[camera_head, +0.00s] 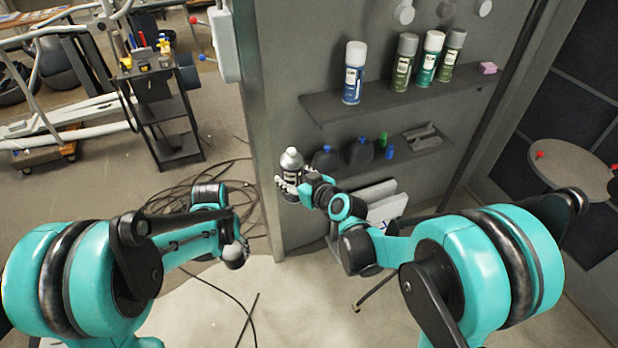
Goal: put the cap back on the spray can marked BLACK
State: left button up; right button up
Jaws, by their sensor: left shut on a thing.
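A dark spray can with a silvery domed top and a small nozzle (291,161) stands roughly upright in the head view, in front of the grey panel's edge. My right gripper (290,187) is closed around its lower body and holds it in the air. The label is too small to read. My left gripper (240,243) is lower and to the left of the can, apart from it. It is shut on a small grey rounded thing (233,255), which looks like the cap; the fingers partly hide it.
Several capped spray cans, one blue (353,78), stand on the upper shelf (325,108). Dark bottles (360,152) sit on the lower shelf. A tool cart (178,150) stands at the left. Cables (190,206) lie on the floor. A round table (570,165) is at the right.

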pick_arm(q)
jog(key=shift+w+d, duration=0.1)
dwell(0.3)
jog(key=w+d+r+n, duration=0.1)
jog(key=w+d+r, duration=0.2)
jog(key=w+r, duration=0.7)
notch_tip(320, 180, up, 22)
jog(key=m, duration=0.1)
send_over(292, 150)
jog(key=shift+w+r, duration=0.15)
jog(key=shift+r, duration=0.05)
jog(key=shift+f, duration=3)
